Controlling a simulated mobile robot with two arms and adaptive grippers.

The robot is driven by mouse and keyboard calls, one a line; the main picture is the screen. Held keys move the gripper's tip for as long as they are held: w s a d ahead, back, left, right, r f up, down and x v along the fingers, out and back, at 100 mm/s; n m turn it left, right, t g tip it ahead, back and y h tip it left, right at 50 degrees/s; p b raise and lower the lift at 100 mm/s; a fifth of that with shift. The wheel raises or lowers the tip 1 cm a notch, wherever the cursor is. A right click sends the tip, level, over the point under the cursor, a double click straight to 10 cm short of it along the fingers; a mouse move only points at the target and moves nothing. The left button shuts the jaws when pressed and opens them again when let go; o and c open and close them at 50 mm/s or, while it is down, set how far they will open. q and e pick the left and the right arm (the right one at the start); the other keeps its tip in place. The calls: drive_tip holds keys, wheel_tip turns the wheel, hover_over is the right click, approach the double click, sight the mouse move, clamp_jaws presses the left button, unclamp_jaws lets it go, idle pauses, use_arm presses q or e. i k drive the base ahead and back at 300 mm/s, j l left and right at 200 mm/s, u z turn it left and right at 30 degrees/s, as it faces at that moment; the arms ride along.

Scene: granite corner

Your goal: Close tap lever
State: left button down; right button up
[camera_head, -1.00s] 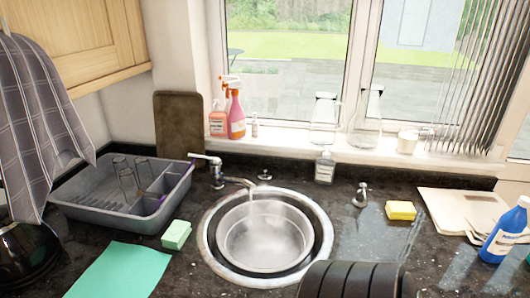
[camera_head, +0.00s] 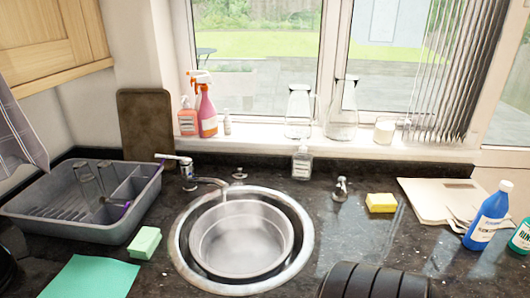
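The chrome tap (camera_head: 188,176) stands at the back left of the sink, its spout (camera_head: 211,182) pointing right over the basin. Its lever (camera_head: 172,157) sits on top of the tap body and sticks out to the left, about level. A short pale streak below the spout tip may be water; it is too small to tell. A round metal bowl (camera_head: 240,262) sits in the round sink (camera_head: 303,258). Neither of my grippers is in view, so nothing is seen touching the lever.
A grey dish rack (camera_head: 60,222) stands left of the tap. A green sponge (camera_head: 145,242) and green cloth (camera_head: 92,279) lie in front. A soap bottle (camera_head: 302,165), small dispenser (camera_head: 341,190), yellow sponge (camera_head: 381,203) and blue bottle (camera_head: 487,218) stand right of the tap.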

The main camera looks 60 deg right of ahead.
sight(184, 160)
drive_tip(key=l+z, duration=0.15)
drive_tip(key=z, duration=0.2)
drive_tip(key=i+l+z, duration=0.15)
drive_tip(key=z, duration=0.25)
drive_tip(key=i+l+z, duration=0.1)
drive_tip(key=z, duration=0.25)
